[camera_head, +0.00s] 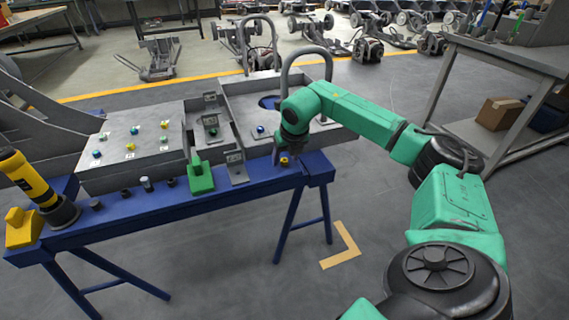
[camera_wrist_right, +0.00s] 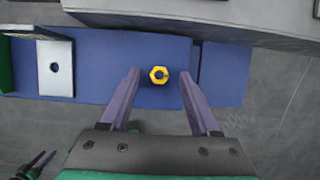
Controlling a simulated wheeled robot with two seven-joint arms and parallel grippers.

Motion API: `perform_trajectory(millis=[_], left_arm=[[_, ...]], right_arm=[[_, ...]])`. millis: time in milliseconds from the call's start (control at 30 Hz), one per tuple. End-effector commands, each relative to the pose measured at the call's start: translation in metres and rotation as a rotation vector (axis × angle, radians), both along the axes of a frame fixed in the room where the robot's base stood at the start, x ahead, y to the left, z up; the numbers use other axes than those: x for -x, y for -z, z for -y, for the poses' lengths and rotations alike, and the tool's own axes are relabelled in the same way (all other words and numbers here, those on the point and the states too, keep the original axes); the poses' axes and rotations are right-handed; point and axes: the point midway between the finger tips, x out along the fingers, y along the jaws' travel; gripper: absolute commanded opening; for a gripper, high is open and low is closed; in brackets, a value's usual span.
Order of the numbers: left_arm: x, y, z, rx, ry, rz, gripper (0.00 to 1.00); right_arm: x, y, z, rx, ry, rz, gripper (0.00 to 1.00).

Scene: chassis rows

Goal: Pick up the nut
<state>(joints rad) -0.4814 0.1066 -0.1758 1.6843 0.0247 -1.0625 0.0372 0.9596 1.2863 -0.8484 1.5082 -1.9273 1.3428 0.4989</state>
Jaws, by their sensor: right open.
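A small yellow nut (camera_wrist_right: 159,75) lies on the blue bench top in the right wrist view, between and just beyond my fingertips. The same nut (camera_head: 284,161) shows in the head view near the right end of the blue bench. My right gripper (camera_wrist_right: 157,80) is open and empty, with one purple finger on each side of the nut and apart from it. In the head view my right gripper (camera_head: 286,157) hangs over the right end of the bench, close to the nut. My left gripper is not in the head view.
The blue bench (camera_head: 120,209) is narrow. A grey metal bracket (camera_head: 236,168) and a green block (camera_head: 200,178) stand left of the nut. A grey chassis with a tall hoop (camera_head: 306,58) rises behind the gripper.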

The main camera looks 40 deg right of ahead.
Motion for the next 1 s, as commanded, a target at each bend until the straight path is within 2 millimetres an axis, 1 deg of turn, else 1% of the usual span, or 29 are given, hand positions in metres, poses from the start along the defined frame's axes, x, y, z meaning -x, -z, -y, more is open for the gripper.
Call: perform_trajectory(millis=[167,200,267,300,333,567,667,700,767,900,1000], left_arm=[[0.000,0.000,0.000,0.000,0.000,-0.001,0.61],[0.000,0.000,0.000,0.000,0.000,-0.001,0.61],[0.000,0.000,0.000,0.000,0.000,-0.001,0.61],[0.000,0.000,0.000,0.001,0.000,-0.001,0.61],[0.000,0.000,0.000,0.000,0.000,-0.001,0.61],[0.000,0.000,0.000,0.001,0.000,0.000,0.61],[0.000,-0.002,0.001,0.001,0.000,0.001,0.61],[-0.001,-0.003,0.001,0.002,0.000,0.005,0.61],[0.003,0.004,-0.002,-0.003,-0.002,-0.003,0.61],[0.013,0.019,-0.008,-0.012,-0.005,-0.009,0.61],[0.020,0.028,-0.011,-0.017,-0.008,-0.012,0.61]], right_arm=[[0.000,0.000,0.000,0.000,-0.001,0.001,0.62],[0.000,0.000,0.000,0.000,-0.001,0.001,0.47],[0.000,0.000,0.000,0.000,-0.001,0.001,0.24],[0.000,0.000,0.000,0.000,-0.001,0.001,0.09],[0.000,0.000,0.000,0.000,-0.001,0.001,0.00],[0.000,-0.001,0.000,0.000,-0.001,0.001,0.00],[-0.001,-0.005,0.000,0.000,0.000,0.002,0.00],[-0.001,-0.010,0.000,0.000,0.000,0.002,0.00],[-0.001,-0.022,0.000,-0.001,-0.001,0.006,0.00],[-0.001,-0.060,-0.001,-0.002,-0.002,0.006,0.00],[-0.001,-0.084,-0.001,-0.002,-0.002,0.005,0.00]])
